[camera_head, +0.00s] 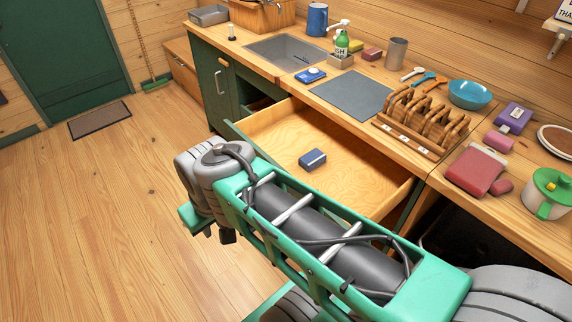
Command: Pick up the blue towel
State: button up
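A small dark blue block-like thing (312,159) lies on the bare wooden floor of an open drawer (345,172). It may be the folded blue towel, but it is too small to be sure. A second small blue thing with a pale mark (310,75) lies on the counter by the sink. My arm crosses the foreground from lower right up to a grey joint, left of the drawer. My gripper's fingers do not show; the arm hides what is below that joint.
The counter (318,88) holds a sink (287,52), a grey-blue mat (351,95), a wooden rack (424,117), a blue bowl (470,94) and a green-lidded pot (548,193). The drawer juts out beside my arm. The wooden floor (95,210) at left is clear.

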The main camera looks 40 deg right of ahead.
aim_at(316, 157)
jog(key=z, duration=1.4)
jog(key=k, duration=0.4)
jog(key=u, duration=0.65)
jog(key=i, duration=0.45)
jog(key=u, duration=0.5)
jog(key=i, duration=1.5)
jog(key=z, duration=0.25)
